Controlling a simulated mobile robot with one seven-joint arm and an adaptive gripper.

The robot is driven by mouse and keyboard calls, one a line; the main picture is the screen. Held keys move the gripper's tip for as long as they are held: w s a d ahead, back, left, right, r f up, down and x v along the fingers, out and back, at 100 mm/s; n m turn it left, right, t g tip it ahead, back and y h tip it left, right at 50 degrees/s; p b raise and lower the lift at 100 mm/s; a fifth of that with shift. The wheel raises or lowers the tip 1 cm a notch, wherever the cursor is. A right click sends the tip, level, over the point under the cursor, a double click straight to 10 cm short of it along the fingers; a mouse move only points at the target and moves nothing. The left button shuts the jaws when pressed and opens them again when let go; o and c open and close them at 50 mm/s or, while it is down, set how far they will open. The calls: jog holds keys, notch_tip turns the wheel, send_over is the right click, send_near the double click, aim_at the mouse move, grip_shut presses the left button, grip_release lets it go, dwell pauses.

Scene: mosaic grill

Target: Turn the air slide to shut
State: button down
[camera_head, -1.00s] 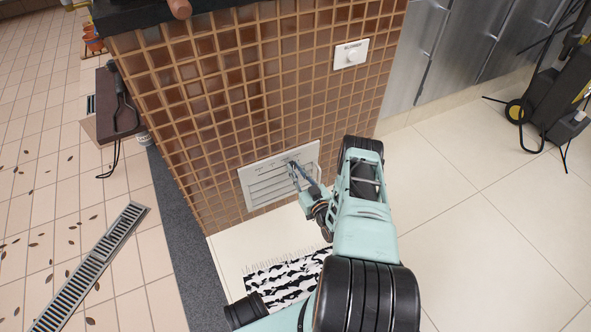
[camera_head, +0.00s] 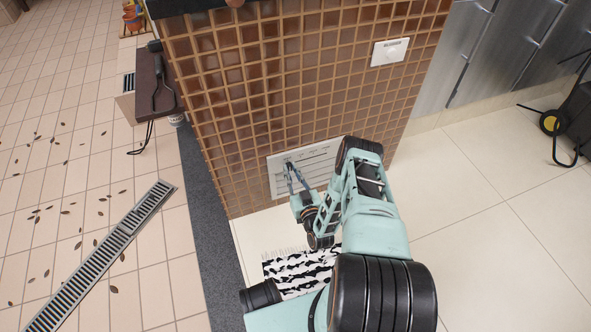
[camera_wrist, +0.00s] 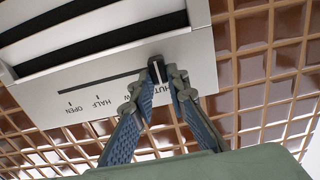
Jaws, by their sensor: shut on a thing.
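The air slide panel (camera_head: 277,182) is a pale, slatted plate low on the tiled wall. In the wrist view the panel (camera_wrist: 120,72) appears rotated, with a dark slot and the labels OPEN, HALF and, partly hidden, SHUT. The slide's small dark knob (camera_wrist: 157,62) is at the slot's SHUT end. My gripper (camera_wrist: 166,76) is shut on the knob, a finger on each side. In the head view my gripper (camera_head: 289,166) is at the panel's upper left. The fingers hide part of the knob and of the SHUT label.
A white switch plate (camera_head: 389,51) is higher on the wall. A black and white rug (camera_head: 300,272) lies below the panel. A floor drain (camera_head: 103,255) and a dark bench (camera_head: 155,85) are at left. Pale floor (camera_head: 480,265) is clear at right.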

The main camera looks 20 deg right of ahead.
jog(key=shift+a, duration=0.35)
jog(key=c, duration=1.9)
grip_release()
jog(key=shift+d+r, duration=0.1)
jog(key=shift+r, duration=0.4)
notch_tip(320, 180, up, 9)
